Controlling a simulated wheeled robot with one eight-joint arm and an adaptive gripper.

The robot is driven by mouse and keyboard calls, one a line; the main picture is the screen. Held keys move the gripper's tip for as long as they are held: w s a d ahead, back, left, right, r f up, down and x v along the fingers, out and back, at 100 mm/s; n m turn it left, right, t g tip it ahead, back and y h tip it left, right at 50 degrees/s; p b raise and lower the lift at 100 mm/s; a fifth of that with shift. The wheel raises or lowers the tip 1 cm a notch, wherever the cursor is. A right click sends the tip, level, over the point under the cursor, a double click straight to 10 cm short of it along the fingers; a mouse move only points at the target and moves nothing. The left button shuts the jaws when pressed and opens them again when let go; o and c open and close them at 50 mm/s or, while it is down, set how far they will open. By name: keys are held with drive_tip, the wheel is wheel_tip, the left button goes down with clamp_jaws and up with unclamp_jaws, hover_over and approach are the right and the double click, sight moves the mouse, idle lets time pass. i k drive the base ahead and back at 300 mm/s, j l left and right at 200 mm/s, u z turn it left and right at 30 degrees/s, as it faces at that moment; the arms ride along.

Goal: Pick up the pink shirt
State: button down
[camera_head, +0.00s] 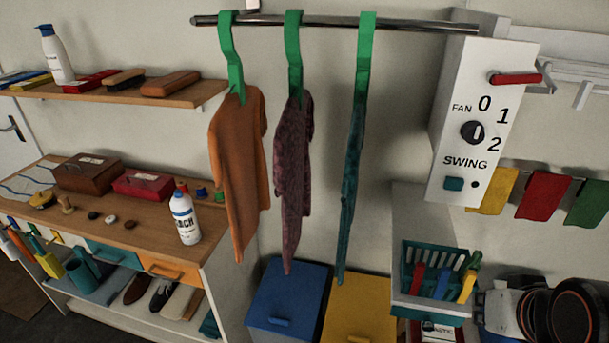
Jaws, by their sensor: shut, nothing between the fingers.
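The pink shirt (292,180), a dusky mottled pink, hangs edge-on from a green hanger (294,50) on the metal rail (340,24). It is the middle one of three hanging garments. It hangs free in front of the wall, its lower tip just above the blue bin. Part of my arm shows at the lower right corner, well to the right of the shirt and lower. I cannot make out my gripper's fingers in this view.
An orange shirt (238,170) hangs close on the left and a teal garment (351,185) on the right. A blue bin (290,290) and a yellow bin (360,310) stand below. A control panel (484,120) and a teal basket (412,265) are at the right.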

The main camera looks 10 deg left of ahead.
sight(294, 131)
drive_tip(key=j, duration=1.25)
drive_tip(key=i+l+u, duration=0.1)
drive_tip(key=u, duration=0.25)
drive_tip(key=l+u, duration=0.1)
drive_tip(key=u, duration=0.2)
drive_tip(key=i+l+u, duration=0.1)
drive_tip(key=u, duration=0.25)
drive_tip(key=k+l, duration=0.1)
drive_tip(key=l, duration=0.2)
drive_tip(key=k+l, duration=0.15)
drive_tip(key=l, duration=0.15)
drive_tip(key=k+u, duration=0.2)
drive_tip(key=k, duration=0.4)
drive_tip(key=l, duration=0.1)
